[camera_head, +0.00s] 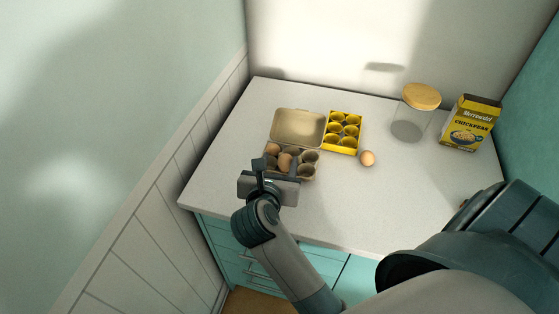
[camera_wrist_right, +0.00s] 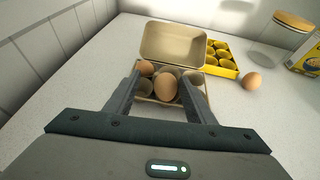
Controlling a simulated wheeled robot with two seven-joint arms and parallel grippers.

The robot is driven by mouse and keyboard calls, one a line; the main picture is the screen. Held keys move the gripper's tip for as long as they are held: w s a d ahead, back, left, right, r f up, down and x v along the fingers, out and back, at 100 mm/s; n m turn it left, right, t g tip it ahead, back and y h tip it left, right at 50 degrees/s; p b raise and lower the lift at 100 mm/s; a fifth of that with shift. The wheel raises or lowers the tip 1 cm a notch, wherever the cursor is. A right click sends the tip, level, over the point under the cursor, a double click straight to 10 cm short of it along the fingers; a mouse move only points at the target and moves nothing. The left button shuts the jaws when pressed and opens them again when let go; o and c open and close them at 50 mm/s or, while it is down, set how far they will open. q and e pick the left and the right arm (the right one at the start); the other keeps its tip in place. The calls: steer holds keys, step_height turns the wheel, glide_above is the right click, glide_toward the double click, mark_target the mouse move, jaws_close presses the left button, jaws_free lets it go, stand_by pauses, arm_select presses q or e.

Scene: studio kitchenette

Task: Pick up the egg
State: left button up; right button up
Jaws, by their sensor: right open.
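An egg carton (camera_head: 298,127) stands open on the counter with its lid raised toward the wall. A brown egg (camera_head: 285,162) sits in it, and in the wrist view this egg (camera_wrist_right: 165,87) shows between my fingers. Another brown egg (camera_head: 272,149) is in the carton's back left cup; it also shows in the wrist view (camera_wrist_right: 146,68). A third egg (camera_head: 367,158) lies loose on the counter to the right. My right gripper (camera_head: 272,172) is open over the carton's front, its fingers (camera_wrist_right: 160,95) on either side of the egg. My left gripper is not in view.
A yellow egg tray (camera_head: 343,132) with empty cups stands right beside the carton. The counter (camera_head: 230,150) is bare at left and front right.

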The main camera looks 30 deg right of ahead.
steer(key=p+v, duration=0.1)
steer(key=v, duration=0.5)
steer(key=shift+s+a+r, duration=0.1)
steer(key=shift+s+a, duration=0.15)
steer(key=shift+c, duration=0.5)
